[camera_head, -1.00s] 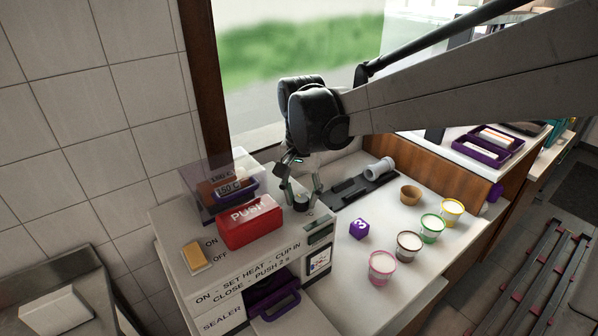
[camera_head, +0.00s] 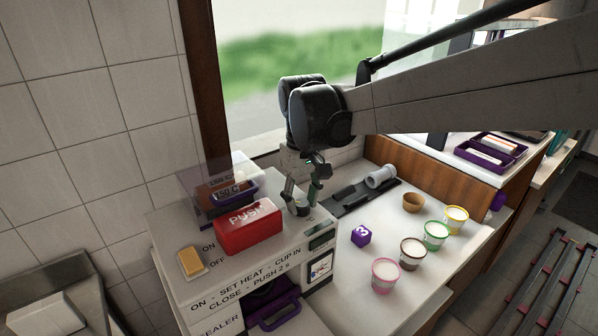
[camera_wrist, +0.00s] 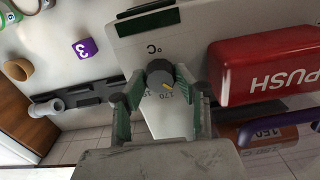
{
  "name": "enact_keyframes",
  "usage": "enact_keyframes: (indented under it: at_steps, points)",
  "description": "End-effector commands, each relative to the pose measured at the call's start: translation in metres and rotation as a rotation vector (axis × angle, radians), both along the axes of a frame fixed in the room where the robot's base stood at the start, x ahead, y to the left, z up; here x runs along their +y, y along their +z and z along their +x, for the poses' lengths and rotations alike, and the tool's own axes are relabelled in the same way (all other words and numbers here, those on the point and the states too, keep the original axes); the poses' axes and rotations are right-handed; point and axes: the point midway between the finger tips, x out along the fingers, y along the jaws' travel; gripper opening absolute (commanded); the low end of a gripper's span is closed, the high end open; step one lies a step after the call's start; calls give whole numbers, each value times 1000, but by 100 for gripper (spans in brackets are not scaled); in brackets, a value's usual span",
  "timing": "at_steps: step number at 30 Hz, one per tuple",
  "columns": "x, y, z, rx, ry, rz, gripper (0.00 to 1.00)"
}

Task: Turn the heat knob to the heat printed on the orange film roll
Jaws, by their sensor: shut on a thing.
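The heat knob (camera_wrist: 158,76) is a dark grey round knob with a small yellow mark on top. It sits on the pale sealer top, with "°C" and a "170" print around it in the wrist view. My gripper (camera_head: 301,206) reaches down onto it, and its green-padded fingers are shut on the knob from both sides. In the head view the fingers mostly hide the knob. The orange film roll (camera_wrist: 280,131) lies behind the red PUSH handle; its label reads "150 C" in the head view (camera_head: 228,191). Another 150 C label shows on the clear cover above it.
The red PUSH handle (camera_head: 248,229) stands close to the left of my gripper. A yellow ON/OFF switch (camera_head: 191,261) is farther left. A purple cube (camera_head: 361,235), filled cups and a dark tray (camera_head: 352,198) are on the counter to the right.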

Motion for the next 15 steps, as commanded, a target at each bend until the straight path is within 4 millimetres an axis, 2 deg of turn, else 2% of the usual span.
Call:
enact_keyframes:
  at_steps: [15]
  points:
    - [0,0,-1,1,67,-1,3]
